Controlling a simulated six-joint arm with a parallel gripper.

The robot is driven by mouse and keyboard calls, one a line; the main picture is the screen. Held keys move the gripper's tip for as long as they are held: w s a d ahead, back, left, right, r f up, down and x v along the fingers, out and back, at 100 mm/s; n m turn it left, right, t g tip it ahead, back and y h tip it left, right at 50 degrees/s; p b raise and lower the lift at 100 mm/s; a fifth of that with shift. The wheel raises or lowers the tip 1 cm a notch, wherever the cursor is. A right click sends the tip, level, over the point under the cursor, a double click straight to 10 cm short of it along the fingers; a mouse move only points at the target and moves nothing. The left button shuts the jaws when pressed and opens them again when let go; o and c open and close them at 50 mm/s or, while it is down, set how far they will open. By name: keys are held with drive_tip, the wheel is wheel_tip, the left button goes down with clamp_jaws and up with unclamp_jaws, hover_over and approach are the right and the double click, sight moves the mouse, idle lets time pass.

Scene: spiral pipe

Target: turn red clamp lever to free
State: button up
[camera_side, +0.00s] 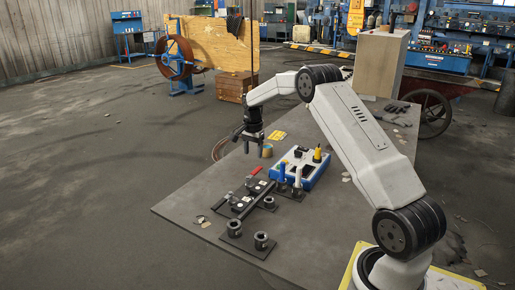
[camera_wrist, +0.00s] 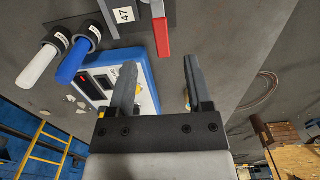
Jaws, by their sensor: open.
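The red clamp lever (camera_side: 256,170) sticks up at the back of the black clamp fixture (camera_side: 268,203) on the table. In the wrist view the red lever (camera_wrist: 162,38) lies just beyond the fingertips, roughly in line with the gap between them. My gripper (camera_side: 253,154) is above the table, a little behind and above the lever, and apart from it. In the wrist view my gripper (camera_wrist: 160,62) is open with nothing between its fingers. A plate marked 47 (camera_wrist: 126,14) is beside the lever's base.
A blue-and-white box (camera_side: 302,165) stands right of the fixture. A blue handle (camera_side: 281,172) and a white handle (camera_side: 297,176) stand upright between them. Black rings (camera_side: 261,240) sit on a plate at the front.

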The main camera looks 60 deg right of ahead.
sight(253, 173)
drive_tip(key=shift+f, duration=3.85)
clamp_jaws()
